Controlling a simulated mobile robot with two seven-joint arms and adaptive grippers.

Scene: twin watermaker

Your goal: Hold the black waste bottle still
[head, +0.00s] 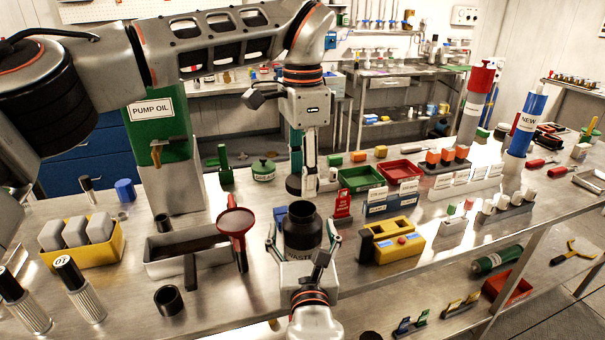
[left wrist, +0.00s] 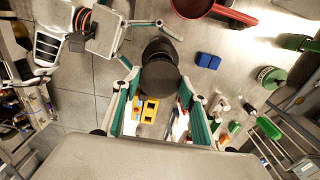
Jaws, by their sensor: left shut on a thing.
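The black waste bottle (head: 302,228), with a label reading WASTE, stands upright near the bench's front edge. My right gripper (head: 303,247) comes from the front with its fingers spread, one on each side of the bottle; contact is not clear. In the left wrist view the bottle (left wrist: 160,48) stands between the right gripper's fingers. My left gripper (head: 302,182) points down behind and above the bottle and is shut on a dark round piece, which looks like a cap (left wrist: 160,78). In that view the piece hides part of the bottle.
Left of the bottle are a red funnel (head: 235,222) and a metal tray (head: 160,268). Right of it are a yellow block (head: 392,243) and a small red sign (head: 342,207). A blue block (head: 280,213) sits just behind. Bench space around is narrow.

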